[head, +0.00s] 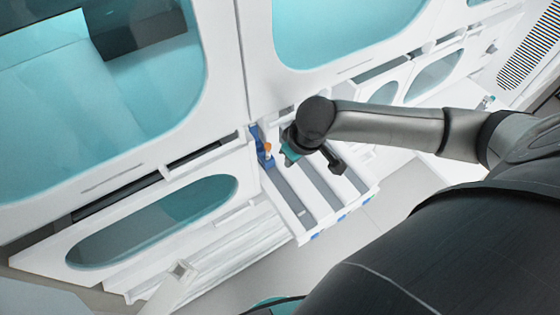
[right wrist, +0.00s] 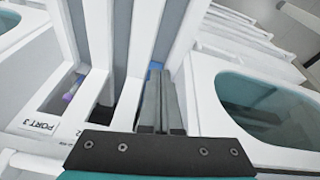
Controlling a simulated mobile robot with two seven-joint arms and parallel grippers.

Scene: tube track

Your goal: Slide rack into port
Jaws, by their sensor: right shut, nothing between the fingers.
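A narrow blue rack (head: 257,143) with an orange-topped tube (head: 268,148) stands at the inner end of the leftmost lane in the head view, close against the white machine. My right gripper (head: 290,152) is just right of the rack, over the lanes; its fingers are hidden there. In the right wrist view its two fingers (right wrist: 163,95) are shut together and empty, lying along a lane. A small blue patch (right wrist: 155,66) shows beyond their tips; I cannot tell what it belongs to. My left gripper is not in view.
The pulled-out white lane tray (head: 302,233) has several lanes with blue marks on its front end. White cabinet panels with teal windows (head: 350,30) rise behind it. A purple item (right wrist: 70,93) sits in the port 3 opening. The floor (head: 390,215) right of the tray is clear.

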